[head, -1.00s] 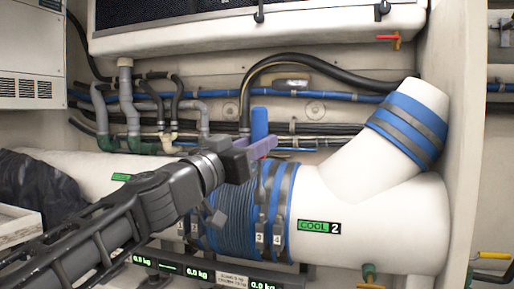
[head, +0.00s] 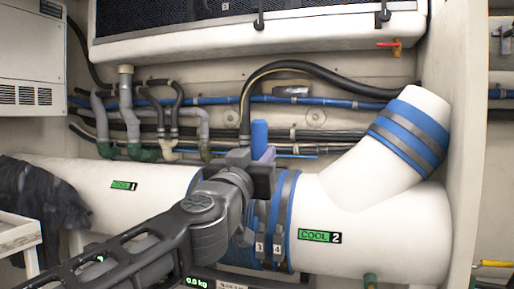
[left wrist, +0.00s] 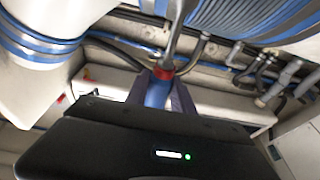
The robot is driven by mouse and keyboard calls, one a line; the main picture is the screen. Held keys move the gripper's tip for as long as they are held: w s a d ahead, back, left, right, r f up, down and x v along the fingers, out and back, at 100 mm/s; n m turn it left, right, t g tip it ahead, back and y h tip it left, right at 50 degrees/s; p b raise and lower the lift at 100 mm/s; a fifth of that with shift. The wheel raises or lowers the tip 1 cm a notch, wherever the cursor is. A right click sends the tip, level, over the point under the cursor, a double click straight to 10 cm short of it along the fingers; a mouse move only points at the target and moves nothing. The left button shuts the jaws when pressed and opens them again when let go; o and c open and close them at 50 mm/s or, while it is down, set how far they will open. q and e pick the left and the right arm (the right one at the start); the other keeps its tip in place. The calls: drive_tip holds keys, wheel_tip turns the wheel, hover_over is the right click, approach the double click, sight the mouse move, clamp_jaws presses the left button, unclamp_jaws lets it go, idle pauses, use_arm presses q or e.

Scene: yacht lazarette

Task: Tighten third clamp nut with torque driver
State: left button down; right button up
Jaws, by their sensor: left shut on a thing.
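My left gripper (head: 263,172) is shut on the torque driver (head: 259,138), whose blue handle stands up above the jaws. In the left wrist view the driver's red collar (left wrist: 163,73) and metal shaft (left wrist: 176,38) run from the jaws toward the blue ribbed hose (left wrist: 240,18). In the head view the clamp tagged 3 (head: 260,246) and the clamp tagged 4 (head: 278,245) sit side by side on the blue coupling, below and in front of the gripper. My arm hides the coupling's left part. I cannot tell whether the driver's tip touches a nut. My right gripper is not in view.
The white pipe marked COOL 2 (head: 370,232) rises into a branch with a blue banded sleeve (head: 410,138). The COOL 1 pipe (head: 150,200) lies left. Hoses and blue lines (head: 330,103) cross the back wall. A dark cloth (head: 40,190) hangs at left.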

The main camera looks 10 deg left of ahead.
use_arm(q)
drive_tip(key=shift+f, duration=0.4)
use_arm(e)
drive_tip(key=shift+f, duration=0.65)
use_arm(q)
drive_tip(key=n+y+p, duration=0.1)
drive_tip(key=w+y+p, duration=0.1)
drive_tip(key=p, duration=0.1)
drive_tip(key=shift+d+n+y, duration=0.1)
drive_tip(key=shift+n+y, duration=0.3)
drive_tip(key=shift+r+n+y+p, duration=0.15)
drive_tip(key=shift+n+y+p, duration=0.35)
drive_tip(key=shift+y+p, duration=0.5)
drive_tip(key=shift+n+g+y+p, duration=0.3)
drive_tip(key=shift+n+y+p, duration=0.15)
drive_tip(key=shift+y, duration=0.65)
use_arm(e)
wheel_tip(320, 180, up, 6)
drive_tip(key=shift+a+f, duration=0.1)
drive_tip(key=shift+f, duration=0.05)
